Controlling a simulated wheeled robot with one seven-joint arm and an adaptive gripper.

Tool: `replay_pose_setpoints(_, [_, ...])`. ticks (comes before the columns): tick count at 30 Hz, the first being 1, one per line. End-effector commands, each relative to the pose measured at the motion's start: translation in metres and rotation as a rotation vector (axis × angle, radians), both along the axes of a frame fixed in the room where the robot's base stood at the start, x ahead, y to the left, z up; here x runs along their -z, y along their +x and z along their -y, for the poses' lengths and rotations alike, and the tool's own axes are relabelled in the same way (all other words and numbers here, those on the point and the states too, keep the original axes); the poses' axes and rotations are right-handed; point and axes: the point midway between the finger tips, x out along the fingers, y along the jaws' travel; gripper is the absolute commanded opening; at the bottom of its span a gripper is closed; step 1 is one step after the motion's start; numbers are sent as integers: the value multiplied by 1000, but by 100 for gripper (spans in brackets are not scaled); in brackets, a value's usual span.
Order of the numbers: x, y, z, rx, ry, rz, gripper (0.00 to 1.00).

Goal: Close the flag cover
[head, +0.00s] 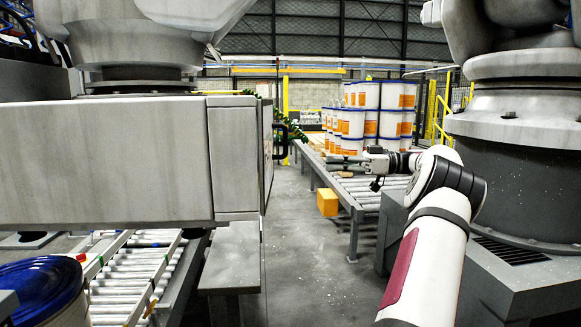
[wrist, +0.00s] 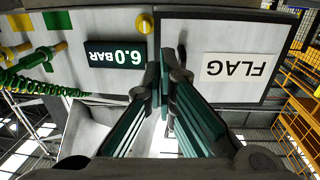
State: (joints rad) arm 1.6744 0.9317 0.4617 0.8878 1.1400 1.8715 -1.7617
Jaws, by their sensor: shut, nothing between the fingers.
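The flag cover (wrist: 212,88) is a pale panel with a dark border and a white FLAG label, upside down in the wrist view. It looks about in line with the panel beside it; I cannot tell whether it is fully shut. My gripper (wrist: 165,72) is shut and empty, its fingertips at the cover's left edge in the wrist view. I cannot tell if they touch it. A dark piece just by the fingertips may be the handle.
A 6.0 BAR plate (wrist: 117,54), a yellow knob (wrist: 145,22) and a green coiled hose (wrist: 45,88) are beside the cover. White-and-orange pails (head: 352,124) stand stacked on a roller conveyor behind my gripper. A yellow box (head: 327,203) hangs at its side. The floor between is clear.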

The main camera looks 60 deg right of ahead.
Motion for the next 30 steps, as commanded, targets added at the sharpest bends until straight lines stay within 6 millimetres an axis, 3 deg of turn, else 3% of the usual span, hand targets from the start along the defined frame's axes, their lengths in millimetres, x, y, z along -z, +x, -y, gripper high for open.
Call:
replay_pose_setpoints(5, [-3, 15, -11, -3, 4, 5, 0])
replay_pose_setpoints(21, [-3, 97, -64, -3, 1, 1, 0])
replay_pose_setpoints(30, [-1, 116, -74, 0, 1, 2, 0])
